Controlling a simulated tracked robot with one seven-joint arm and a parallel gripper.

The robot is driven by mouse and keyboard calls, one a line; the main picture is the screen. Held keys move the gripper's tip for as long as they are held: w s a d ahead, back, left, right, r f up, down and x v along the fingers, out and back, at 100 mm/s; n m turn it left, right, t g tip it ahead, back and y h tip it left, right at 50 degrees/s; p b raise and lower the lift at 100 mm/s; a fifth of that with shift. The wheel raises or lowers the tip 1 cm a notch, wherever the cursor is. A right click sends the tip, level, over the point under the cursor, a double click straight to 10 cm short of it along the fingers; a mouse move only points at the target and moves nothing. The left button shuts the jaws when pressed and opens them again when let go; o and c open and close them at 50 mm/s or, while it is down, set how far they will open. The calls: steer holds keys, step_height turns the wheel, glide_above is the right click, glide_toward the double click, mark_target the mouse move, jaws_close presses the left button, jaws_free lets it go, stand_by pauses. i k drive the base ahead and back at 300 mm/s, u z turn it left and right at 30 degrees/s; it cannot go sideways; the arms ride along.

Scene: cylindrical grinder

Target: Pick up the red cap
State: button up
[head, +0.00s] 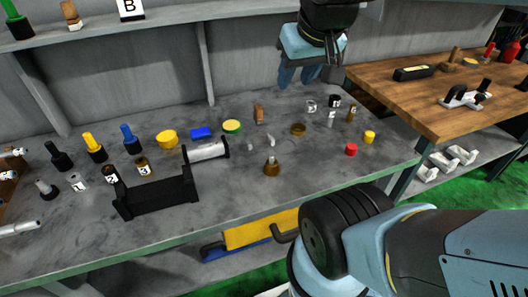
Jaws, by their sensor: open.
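The small red cap (351,149) lies on the grey workbench, toward its right front. A yellow cap (369,137) is close by, to its right and a little behind. My gripper (298,76) hangs in the air over the back of the bench, up and to the left of the red cap, pointing down. It is open and nothing shows between its fingers. It is apart from the red cap, which is in full view.
Several small parts stand around the bench (300,180), including a brass piece (271,165) and a green-rimmed yellow disc (232,126). A black stand (157,197) is at front left. A wooden table (440,95) adjoins at right. Bare bench surrounds the red cap's front.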

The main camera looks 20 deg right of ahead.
mark_target(351, 148)
steer(key=z, duration=0.5)
steer(key=k, duration=1.3)
steer(key=z, duration=0.6)
steer(key=i, duration=1.2)
steer(key=z, duration=0.55)
